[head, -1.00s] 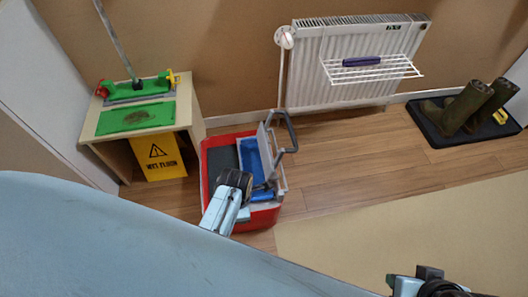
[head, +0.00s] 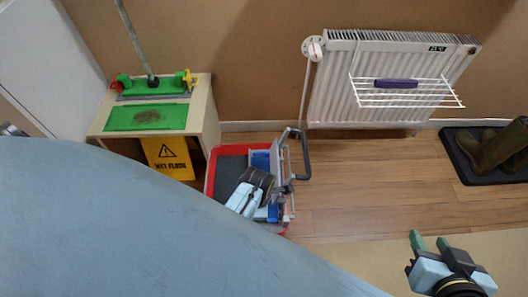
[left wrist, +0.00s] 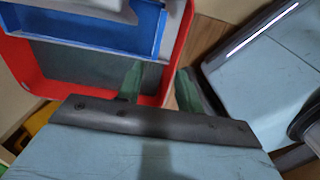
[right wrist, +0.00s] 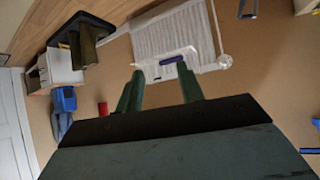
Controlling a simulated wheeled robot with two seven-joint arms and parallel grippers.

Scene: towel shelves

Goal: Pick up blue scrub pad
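A dark blue-purple pad (head: 396,83), which looks like the scrub pad, lies on the white wire rack (head: 440,99) on the radiator. It also shows in the right wrist view (right wrist: 172,59), beyond and between my right fingers. My right gripper (head: 430,242) is open and empty, low at the right of the head view and well short of the rack. My left gripper (left wrist: 162,86) is open in the left wrist view, near the red caddy's edge.
A red caddy (head: 211,172) with a blue tray (left wrist: 100,30) stands on the floor. Left of it are a wooden stand (head: 208,115) with a green mat (head: 148,117) and a yellow wet-floor sign (head: 168,157). Boots (head: 500,148) stand on a dark tray at right. Floor before the radiator is clear.

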